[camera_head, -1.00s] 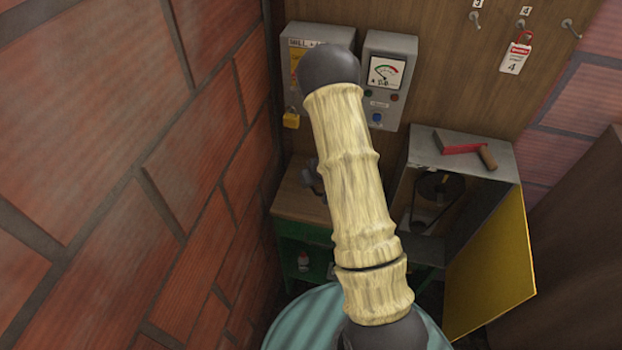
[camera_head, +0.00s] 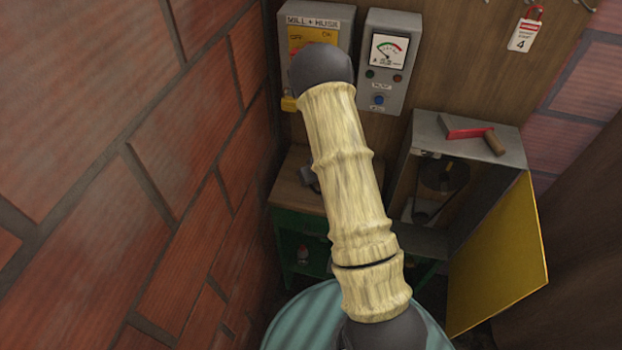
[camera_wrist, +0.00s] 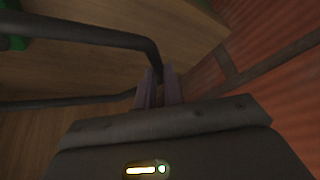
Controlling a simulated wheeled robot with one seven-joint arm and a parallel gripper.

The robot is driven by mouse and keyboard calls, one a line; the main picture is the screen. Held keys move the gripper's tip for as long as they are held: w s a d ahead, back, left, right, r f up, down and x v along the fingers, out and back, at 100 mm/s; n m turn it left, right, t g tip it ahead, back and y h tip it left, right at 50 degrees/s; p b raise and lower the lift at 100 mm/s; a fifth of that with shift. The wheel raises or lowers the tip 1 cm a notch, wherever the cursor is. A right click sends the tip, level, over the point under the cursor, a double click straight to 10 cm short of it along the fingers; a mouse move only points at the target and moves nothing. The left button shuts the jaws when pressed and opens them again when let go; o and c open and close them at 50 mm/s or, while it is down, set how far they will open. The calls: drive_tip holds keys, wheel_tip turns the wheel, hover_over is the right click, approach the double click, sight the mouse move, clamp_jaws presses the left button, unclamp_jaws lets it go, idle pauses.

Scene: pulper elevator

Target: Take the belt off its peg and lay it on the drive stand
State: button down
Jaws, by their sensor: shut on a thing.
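In the wrist view, my gripper (camera_wrist: 160,88) is shut on a dark belt (camera_wrist: 90,33). The belt is a loop, with two strands running from the fingers to the left edge of the picture. A brown wooden surface (camera_wrist: 190,40) shows behind it. In the head view my own arm hides the belt and most of the gripper. A grey cabinet (camera_head: 402,165) with an open yellow door (camera_head: 497,265) holds a dark wheel (camera_head: 445,174). I cannot tell which thing is the drive stand.
A brick wall (camera_head: 120,170) stands close on the left. Two grey control boxes (camera_head: 388,60) hang on the wooden back wall. A green bench (camera_head: 300,225) with a wooden top stands below them. A red-and-brown tool (camera_head: 470,130) lies on the cabinet. A teal round thing (camera_head: 300,320) is at the bottom.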

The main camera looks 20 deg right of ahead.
drive_tip(key=shift+f+b, duration=1.25)
drive_tip(key=shift+f, duration=0.4)
drive_tip(key=c, duration=1.4)
unclamp_jaws()
drive_tip(key=shift+c, duration=0.2)
drive_tip(key=shift+r, duration=0.15)
drive_tip(key=p+v, duration=0.3)
drive_tip(key=v, duration=1.4)
drive_tip(key=shift+r, duration=0.1)
